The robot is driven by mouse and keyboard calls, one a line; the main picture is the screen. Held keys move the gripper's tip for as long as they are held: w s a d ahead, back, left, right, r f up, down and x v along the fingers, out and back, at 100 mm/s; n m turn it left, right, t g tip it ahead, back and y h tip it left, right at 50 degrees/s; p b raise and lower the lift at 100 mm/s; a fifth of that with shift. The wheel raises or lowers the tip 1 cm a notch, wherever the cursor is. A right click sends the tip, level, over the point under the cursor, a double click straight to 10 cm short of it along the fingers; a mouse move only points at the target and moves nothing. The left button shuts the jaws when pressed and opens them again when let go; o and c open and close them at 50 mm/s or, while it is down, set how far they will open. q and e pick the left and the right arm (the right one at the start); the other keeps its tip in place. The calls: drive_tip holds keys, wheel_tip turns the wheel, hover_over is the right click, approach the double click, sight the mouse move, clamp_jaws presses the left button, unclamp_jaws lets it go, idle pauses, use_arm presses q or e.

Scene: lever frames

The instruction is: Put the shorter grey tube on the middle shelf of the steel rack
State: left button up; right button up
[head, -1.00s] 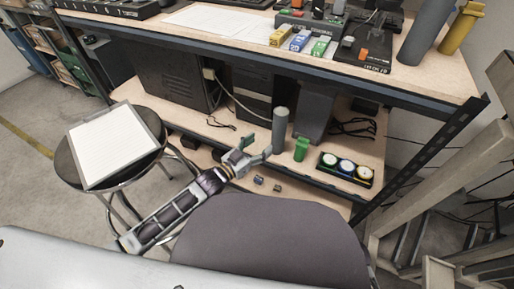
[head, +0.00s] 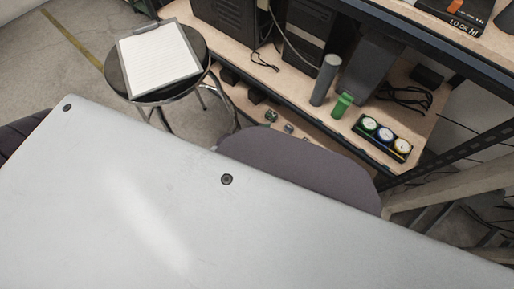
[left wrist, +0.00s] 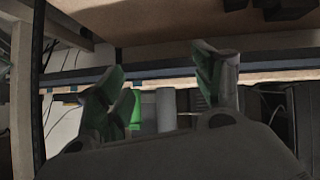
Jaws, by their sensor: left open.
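The shorter grey tube (head: 325,80) stands upright on the middle shelf (head: 295,76) of the steel rack, left of a green tube (head: 342,105). In the left wrist view, the grey tube (left wrist: 166,110) shows between the two fingers of my left gripper (left wrist: 165,88). The gripper is open, with green pads on its fingers. The tube seems to be beyond the fingertips and apart from them; its ends are hard to make out there. My left gripper is outside the head view. My right gripper is in neither view.
A tray with three round gauges (head: 385,138) sits right of the green tube. Dark computer cases (head: 305,35) stand behind. A grey chair back (head: 300,165) is in front of the rack. A stool (head: 128,80) with a clipboard (head: 160,58) stands at left.

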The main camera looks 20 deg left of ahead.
use_arm(q)
drive_tip(key=s+a+f+g, duration=0.1)
drive_tip(key=s+f, duration=0.1)
drive_tip(key=s, duration=0.3)
drive_tip(key=s+a+f+n+g+y, duration=0.1)
drive_tip(key=s+f+g, duration=0.1)
drive_tip(key=s, duration=0.3)
drive_tip(key=shift+a+g, duration=0.3)
drive_tip(key=shift+a, duration=0.05)
idle(0.9)
